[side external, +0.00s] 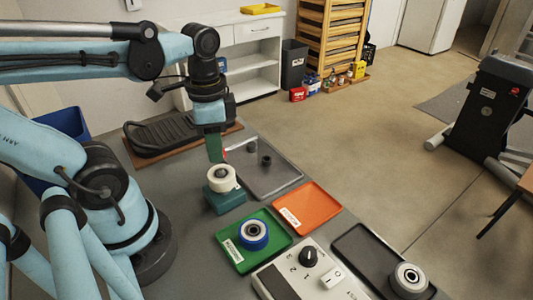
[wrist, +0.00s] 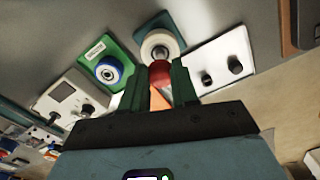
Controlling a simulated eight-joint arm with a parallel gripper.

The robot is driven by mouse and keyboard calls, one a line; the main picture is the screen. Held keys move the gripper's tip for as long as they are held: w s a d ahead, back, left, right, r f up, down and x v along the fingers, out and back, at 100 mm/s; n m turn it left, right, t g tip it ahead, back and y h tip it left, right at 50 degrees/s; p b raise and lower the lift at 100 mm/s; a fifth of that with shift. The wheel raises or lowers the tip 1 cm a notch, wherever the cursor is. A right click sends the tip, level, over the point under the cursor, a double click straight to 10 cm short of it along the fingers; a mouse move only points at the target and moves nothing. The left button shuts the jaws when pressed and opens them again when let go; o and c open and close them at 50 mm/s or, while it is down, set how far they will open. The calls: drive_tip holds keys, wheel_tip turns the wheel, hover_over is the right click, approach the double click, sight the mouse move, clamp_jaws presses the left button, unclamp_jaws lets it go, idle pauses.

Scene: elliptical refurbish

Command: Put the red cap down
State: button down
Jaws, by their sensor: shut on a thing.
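My gripper (wrist: 169,88) has green fingers and is shut on the red cap (wrist: 159,72), which shows between the fingertips in the wrist view. In the side view my gripper (side external: 216,150) hangs above the bench, above the teal block and beside the grey tray, with only a sliver of red showing at its edge. A white ring with a dark centre (side external: 221,178) sits on a teal block (side external: 226,202) just below; the wrist view shows this white ring (wrist: 158,44) just beyond the cap. I cannot tell the gap between cap and ring.
A grey tray (side external: 285,181) holds two small dark cylindrical parts. A green tray (side external: 229,240) holds a blue-rimmed ring (side external: 253,234). An orange tray (side external: 314,205) looks empty except for a label. A knobbed device (side external: 300,272) and a dark tray (side external: 362,246) with a bearing stand in front.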

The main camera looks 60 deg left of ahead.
drive_tip(key=shift+r, duration=0.35)
